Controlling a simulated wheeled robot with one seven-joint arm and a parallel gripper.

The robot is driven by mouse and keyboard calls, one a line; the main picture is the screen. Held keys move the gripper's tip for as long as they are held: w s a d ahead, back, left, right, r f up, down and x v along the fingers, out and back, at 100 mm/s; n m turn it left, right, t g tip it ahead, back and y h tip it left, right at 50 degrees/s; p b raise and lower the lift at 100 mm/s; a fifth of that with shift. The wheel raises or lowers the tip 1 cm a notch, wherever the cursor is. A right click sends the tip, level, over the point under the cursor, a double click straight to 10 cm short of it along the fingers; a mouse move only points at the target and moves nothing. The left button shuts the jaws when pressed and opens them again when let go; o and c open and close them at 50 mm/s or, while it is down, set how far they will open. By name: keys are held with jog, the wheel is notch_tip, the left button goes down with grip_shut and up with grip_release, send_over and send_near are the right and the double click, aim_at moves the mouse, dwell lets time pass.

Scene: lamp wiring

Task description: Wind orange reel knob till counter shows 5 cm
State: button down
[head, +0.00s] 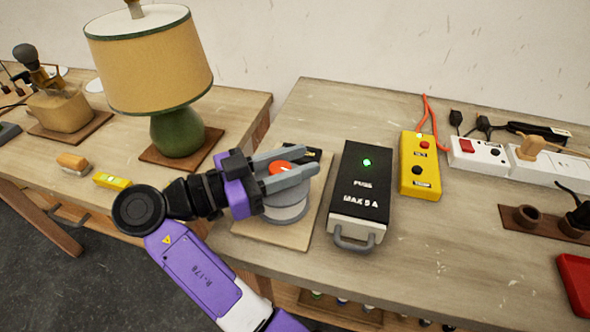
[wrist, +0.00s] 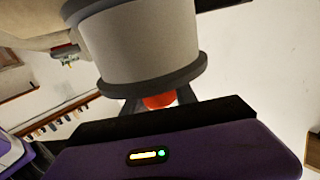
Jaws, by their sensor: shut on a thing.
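The reel (head: 287,206) is a grey drum standing on a pale board (head: 262,239) near the table's front edge. Its orange knob (head: 280,167) is on top, between the two fingers of my gripper (head: 284,171). My gripper is shut on the knob, reaching over the reel from the left. In the wrist view the reel (wrist: 150,50) fills the upper middle, and the orange knob (wrist: 160,101) shows between the dark fingertips (wrist: 158,104). A small black counter (head: 313,156) sits behind the fingers, partly hidden, and its reading cannot be made out.
A black fuse box (head: 361,190) with a lit green light stands close to the right of the reel. Beyond it are a yellow button box (head: 420,163) and a white power strip (head: 478,152). A lamp with a green base (head: 178,132) stands on the left table.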

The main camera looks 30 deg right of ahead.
aim_at(270, 172)
jog(key=shift+s+d+f+m+g+b, duration=0.15)
jog(key=shift+m+g+b, duration=0.25)
jog(key=shift+g+b, duration=0.25)
jog(key=c, duration=1)
grip_release()
jog(key=shift+o, duration=0.2)
jog(key=a, duration=0.2)
jog(key=a+b, duration=0.1)
jog(key=a, duration=0.2)
jog(key=w+a+b, duration=0.1)
jog(key=a, duration=0.2)
